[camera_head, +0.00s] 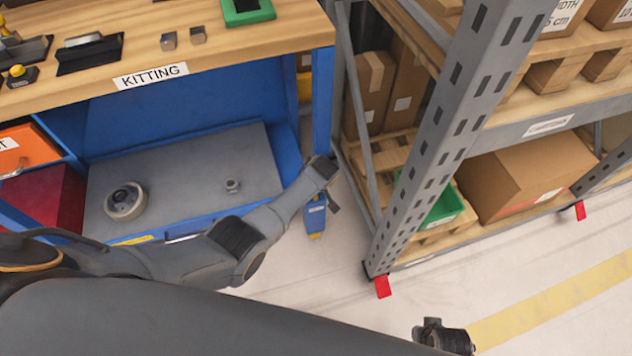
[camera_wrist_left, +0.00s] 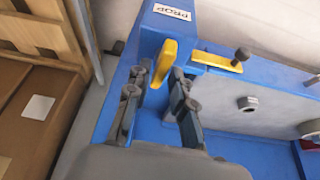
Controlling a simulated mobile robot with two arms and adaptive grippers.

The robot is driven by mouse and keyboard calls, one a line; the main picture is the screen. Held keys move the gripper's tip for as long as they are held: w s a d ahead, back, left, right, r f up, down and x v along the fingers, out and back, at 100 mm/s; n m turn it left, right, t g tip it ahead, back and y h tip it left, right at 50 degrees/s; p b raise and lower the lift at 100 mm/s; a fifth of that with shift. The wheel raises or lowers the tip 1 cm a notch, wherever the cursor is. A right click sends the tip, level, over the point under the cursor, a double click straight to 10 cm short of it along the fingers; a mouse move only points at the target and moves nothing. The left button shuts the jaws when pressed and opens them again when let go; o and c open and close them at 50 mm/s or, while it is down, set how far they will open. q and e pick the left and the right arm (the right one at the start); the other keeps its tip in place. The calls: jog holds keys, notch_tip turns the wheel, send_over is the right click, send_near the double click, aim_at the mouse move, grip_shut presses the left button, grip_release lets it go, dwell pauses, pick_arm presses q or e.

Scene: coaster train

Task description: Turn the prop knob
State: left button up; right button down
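The prop knob (camera_wrist_left: 163,63) is a yellow, elongated handle on the blue bench frame, beside a white PROP label (camera_wrist_left: 172,12) in the left wrist view. My left gripper (camera_wrist_left: 158,74) is open, with one finger on each side of the knob. Gaps show between knob and fingers, and I cannot tell whether either touches. In the head view my left arm reaches to the blue bench leg, where the left gripper (camera_head: 328,185) is small and partly hidden. A dark end piece at the bottom edge seems to be my right gripper (camera_head: 445,336); its fingers are not clear.
The bench's grey lower shelf (camera_head: 200,180) holds a round roller (camera_head: 125,200) and a nut (camera_head: 232,186). A yellow bar with a dark knob (camera_wrist_left: 240,56) is right of the prop knob. A grey rack (camera_head: 430,130) with boxes stands close to the right.

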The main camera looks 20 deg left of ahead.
pick_arm(q)
jog(key=v, duration=1.1)
jog(key=shift+s, duration=0.15)
dwell(0.3)
